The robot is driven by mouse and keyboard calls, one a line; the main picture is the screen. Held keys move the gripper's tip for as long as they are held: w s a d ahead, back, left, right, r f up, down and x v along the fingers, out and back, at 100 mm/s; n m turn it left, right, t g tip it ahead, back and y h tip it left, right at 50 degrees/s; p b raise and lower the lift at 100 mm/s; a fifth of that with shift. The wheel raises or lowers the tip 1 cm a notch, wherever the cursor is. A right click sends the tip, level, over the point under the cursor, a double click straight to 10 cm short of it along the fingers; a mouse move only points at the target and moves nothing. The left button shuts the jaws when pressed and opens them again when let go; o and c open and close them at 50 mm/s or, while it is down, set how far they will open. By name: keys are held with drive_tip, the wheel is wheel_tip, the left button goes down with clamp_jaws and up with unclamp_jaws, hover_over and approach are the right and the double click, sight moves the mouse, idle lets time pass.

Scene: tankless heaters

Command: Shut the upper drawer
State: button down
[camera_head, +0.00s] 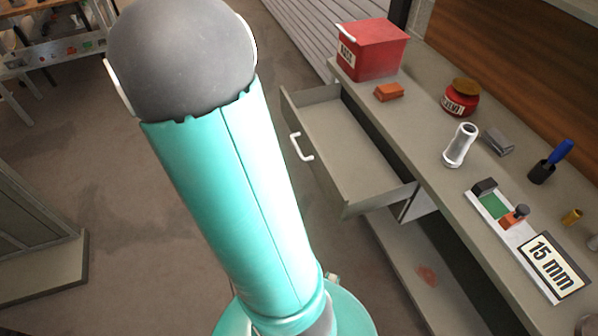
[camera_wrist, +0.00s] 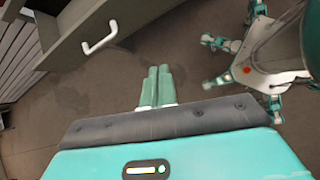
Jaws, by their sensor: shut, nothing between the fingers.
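The upper drawer (camera_head: 350,150) is grey and stands pulled out from the workbench in the head view. Its inside looks empty. A white bar handle (camera_head: 302,147) is on its front. In the wrist view the drawer front (camera_wrist: 72,45) is at the upper left, with the white handle (camera_wrist: 100,38) on it. My gripper (camera_wrist: 158,70) shows two pale green fingers side by side, shut and empty. It is to the right of the handle in the wrist view, apart from it and over the floor. The head view does not show my fingers.
The workbench top (camera_head: 420,125) holds a red box (camera_head: 375,48), an orange block (camera_head: 390,91), a red jar (camera_head: 460,100), a white pipe piece (camera_head: 459,146) and a "15 mm" board (camera_head: 550,265). A lower shelf (camera_head: 410,265) is below the drawer. Floor (camera_head: 130,180) left of the drawer is clear.

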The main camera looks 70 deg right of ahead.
sight(327, 190)
drive_tip(key=s+d+f+n, duration=0.1)
drive_tip(key=s+d+f, duration=0.3)
drive_tip(key=s+d+f+n+g, duration=0.1)
drive_tip(key=s+d+f, duration=0.3)
drive_tip(key=f, duration=0.1)
drive_tip(key=s+d+f+g, duration=0.1)
drive_tip(key=s+d+f, duration=0.3)
drive_tip(key=shift+s+d+f+n, duration=0.1)
drive_tip(key=shift+d+f+n, duration=0.1)
drive_tip(key=shift+n, duration=0.2)
drive_tip(key=shift+s+d, duration=0.35)
drive_tip(key=s+d, duration=1.8)
drive_tip(key=shift+s+d+r, duration=0.1)
drive_tip(key=shift+s+d, duration=0.1)
drive_tip(key=shift+s, duration=0.05)
